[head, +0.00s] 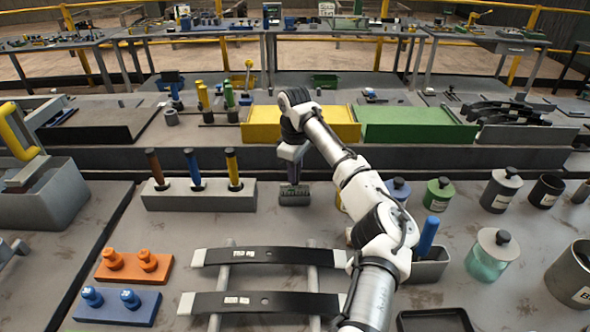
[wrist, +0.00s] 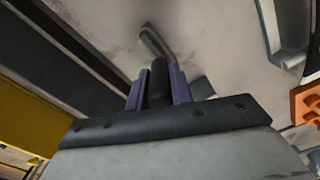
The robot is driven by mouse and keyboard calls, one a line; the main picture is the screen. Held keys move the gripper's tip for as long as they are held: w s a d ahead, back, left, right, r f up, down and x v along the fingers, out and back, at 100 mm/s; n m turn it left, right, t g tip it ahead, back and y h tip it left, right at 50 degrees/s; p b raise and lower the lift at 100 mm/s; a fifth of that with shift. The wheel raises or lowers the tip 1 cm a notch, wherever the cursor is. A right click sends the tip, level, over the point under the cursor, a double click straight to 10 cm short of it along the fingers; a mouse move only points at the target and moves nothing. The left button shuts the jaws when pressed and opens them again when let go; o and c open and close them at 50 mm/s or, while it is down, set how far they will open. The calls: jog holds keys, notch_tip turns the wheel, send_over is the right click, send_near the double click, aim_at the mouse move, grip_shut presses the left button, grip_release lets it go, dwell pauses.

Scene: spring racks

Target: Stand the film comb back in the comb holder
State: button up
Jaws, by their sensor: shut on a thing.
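My gripper (head: 292,174) points down over the bench with its purple fingers closed. The wrist view shows the fingers (wrist: 158,88) shut on a dark upright piece. In the head view a small dark green-grey block with pale marks (head: 294,195), apparently the film comb, sits right below the fingertips. I cannot tell whether it touches the bench. A long grey block (head: 200,197) holding brown, blue and yellow handles stands to the left. A small grey box (head: 428,270) with a blue handle in it stands at the right, partly behind my arm. Which is the comb holder is unclear.
Two dark leaf springs (head: 268,256) lie on rails in front. Orange (head: 134,267) and blue (head: 116,306) peg blocks are at front left. Yellow (head: 262,125) and green (head: 415,125) trays stand behind a raised ledge. Several jars (head: 500,190) stand at the right.

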jog(key=shift+f+b, duration=0.3)
jog(key=shift+f, duration=1.15)
jog(key=o, duration=1.4)
jog(key=shift+o, duration=0.2)
jog(key=shift+r+p, duration=1.15)
jog(key=shift+r, duration=2.35)
